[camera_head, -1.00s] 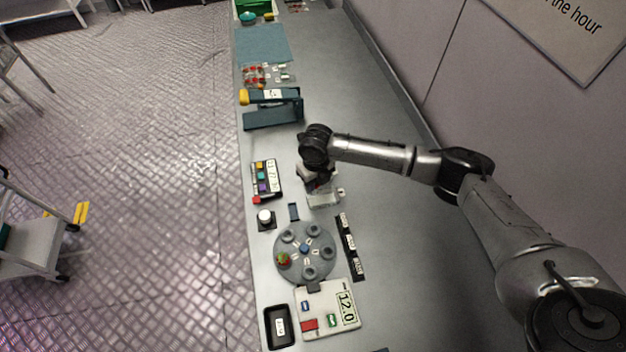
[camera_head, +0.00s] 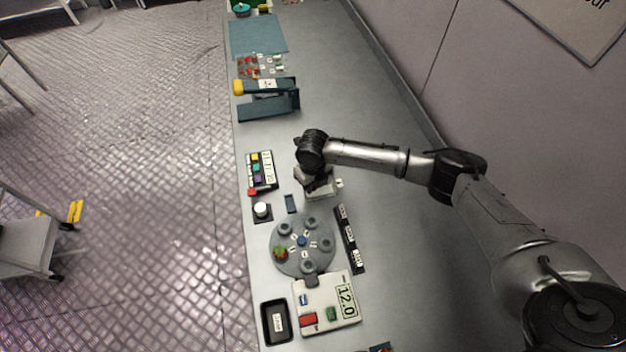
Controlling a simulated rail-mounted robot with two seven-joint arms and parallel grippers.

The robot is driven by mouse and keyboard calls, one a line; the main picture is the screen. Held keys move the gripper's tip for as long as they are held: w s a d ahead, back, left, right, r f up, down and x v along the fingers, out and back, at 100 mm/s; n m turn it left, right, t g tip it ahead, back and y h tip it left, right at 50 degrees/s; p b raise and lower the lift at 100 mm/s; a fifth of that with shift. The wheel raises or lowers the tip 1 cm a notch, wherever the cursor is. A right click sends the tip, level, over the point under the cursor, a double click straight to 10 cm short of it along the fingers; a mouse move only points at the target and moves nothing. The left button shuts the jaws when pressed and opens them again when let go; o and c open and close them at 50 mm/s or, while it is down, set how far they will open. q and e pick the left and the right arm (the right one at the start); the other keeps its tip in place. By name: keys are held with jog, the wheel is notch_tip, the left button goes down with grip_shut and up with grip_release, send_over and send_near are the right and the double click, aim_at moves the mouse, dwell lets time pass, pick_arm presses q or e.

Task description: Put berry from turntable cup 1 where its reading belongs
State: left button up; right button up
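A grey turntable (camera_head: 318,262) with several cups stands on the bench. A red berry with green on it (camera_head: 280,252) sits in the cup at its left side; the other cups in view look empty. A white meter (camera_head: 340,290) showing 12.0 stands just below the turntable. My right gripper (camera_head: 318,190) points down over the bench, above the turntable in the picture and apart from the berry. Its fingers are small and partly hidden by the wrist, so I cannot tell whether it is open. My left gripper is out of view.
A black tray (camera_head: 265,322) lies left of the meter. A black labelled strip (camera_head: 350,238) stands right of the turntable. A white knob (camera_head: 262,208), a coloured-button panel (camera_head: 248,172) and a teal stapler-like device (camera_head: 268,112) line the left edge. The bench's right side is clear.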

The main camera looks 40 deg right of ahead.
jog(key=o, duration=0.7)
jog(key=shift+c, duration=0.2)
notch_tip(320, 180, up, 6)
jog(key=p, duration=0.6)
dwell(1.1)
